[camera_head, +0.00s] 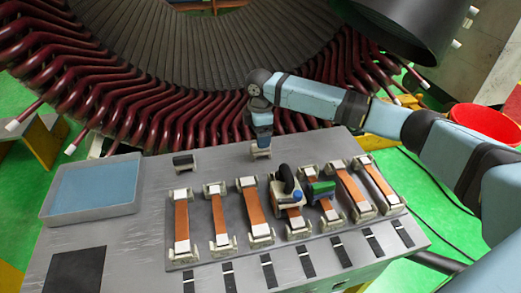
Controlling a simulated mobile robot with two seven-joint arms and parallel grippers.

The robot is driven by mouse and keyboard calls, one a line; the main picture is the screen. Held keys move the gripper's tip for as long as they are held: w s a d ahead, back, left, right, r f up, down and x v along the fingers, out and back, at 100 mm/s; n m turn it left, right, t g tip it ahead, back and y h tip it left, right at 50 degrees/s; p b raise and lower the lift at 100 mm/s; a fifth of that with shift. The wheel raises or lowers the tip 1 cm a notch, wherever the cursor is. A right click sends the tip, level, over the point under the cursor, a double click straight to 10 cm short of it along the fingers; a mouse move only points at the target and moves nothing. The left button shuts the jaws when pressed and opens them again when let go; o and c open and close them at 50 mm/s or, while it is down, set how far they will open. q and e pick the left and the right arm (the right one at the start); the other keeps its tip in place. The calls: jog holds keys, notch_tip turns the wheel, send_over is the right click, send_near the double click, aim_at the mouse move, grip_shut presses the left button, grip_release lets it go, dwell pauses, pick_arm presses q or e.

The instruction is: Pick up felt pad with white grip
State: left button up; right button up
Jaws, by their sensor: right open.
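My right gripper (263,141) reaches down at the back edge of the grey worktable (150,225). Its fingers are open, just above a small off-white piece (261,153), which may be the white grip of the felt pad. The gripper hides part of this piece, and I cannot tell whether the fingers touch it. A similar small piece with a dark top and off-white base (184,161) sits to the left on the table. The felt itself is too small to make out. My left gripper is out of view.
A rack plate (236,252) holds several copper-coloured bars with off-white end clamps. A black-handled tool (288,184) and a green-topped tool (321,190) stand among them. A blue-bottomed tray (95,188) is at left. The stator's dark red coils (110,80) rise behind the table.

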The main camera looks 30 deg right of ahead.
jog(key=f, duration=0.5)
jog(key=shift+w+d+f, duration=0.15)
jog(key=shift+w+d, duration=0.1)
jog(key=c, duration=1)
jog(key=shift+c, duration=0.2)
